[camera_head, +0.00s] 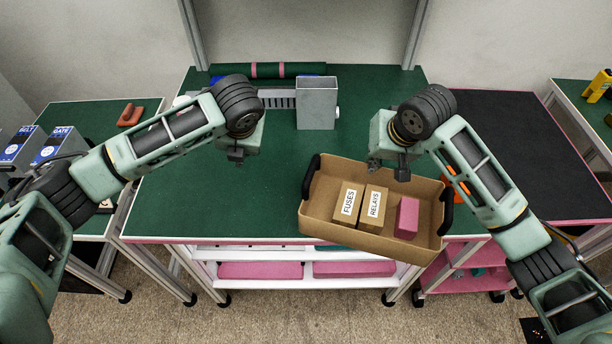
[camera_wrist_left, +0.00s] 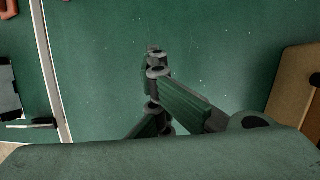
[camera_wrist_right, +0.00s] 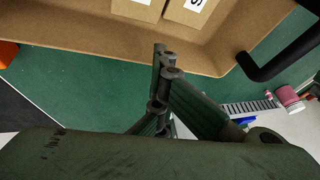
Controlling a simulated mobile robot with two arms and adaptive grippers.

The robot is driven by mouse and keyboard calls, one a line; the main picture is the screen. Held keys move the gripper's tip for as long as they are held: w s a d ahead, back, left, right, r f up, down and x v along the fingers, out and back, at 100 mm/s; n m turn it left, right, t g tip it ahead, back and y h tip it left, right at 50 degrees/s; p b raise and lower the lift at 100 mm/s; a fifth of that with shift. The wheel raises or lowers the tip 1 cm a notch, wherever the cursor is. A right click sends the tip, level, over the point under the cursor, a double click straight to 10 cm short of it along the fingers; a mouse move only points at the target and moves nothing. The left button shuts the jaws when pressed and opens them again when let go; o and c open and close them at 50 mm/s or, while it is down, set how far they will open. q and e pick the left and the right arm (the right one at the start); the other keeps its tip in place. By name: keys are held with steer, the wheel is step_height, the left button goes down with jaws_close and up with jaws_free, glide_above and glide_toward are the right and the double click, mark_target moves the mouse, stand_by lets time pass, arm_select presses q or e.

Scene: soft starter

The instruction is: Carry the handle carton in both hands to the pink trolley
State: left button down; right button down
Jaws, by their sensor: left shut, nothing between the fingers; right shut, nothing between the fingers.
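The handle carton (camera_head: 318,212) is an open brown tray with a black handle at each end, the left one (camera_head: 310,172) and the right one (camera_head: 446,212). It sits askew at the front right of the green bench. It holds a FUSES box (camera_head: 346,203), a RELAYS box (camera_head: 373,208) and a pink block (camera_head: 407,217). My left gripper (camera_head: 237,160) is shut and empty over the bench, left of the carton. My right gripper (camera_head: 402,175) is shut and empty by the carton's back wall (camera_wrist_right: 100,40). The pink trolley (camera_head: 528,140) stands right of the bench.
The trolley's black top looks clear, but my right arm covers part of it. A grey box (camera_head: 316,104), a slotted strip (camera_head: 278,99) and a green roll (camera_head: 268,70) are at the bench's back. An orange object (camera_head: 456,185) lies right of the carton. The bench's left half is clear.

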arm_select(q)
steer(key=c, duration=2.5)
jaws_free()
steer(key=shift+c, duration=0.2)
arm_select(e)
steer(key=c, duration=2.5)
jaws_free()
steer(key=shift+c, duration=0.2)
arm_select(q)
steer(key=o, duration=1.6)
steer(key=shift+c, duration=0.2)
arm_select(e)
steer(key=o, duration=1.6)
steer(key=shift+c, duration=0.2)
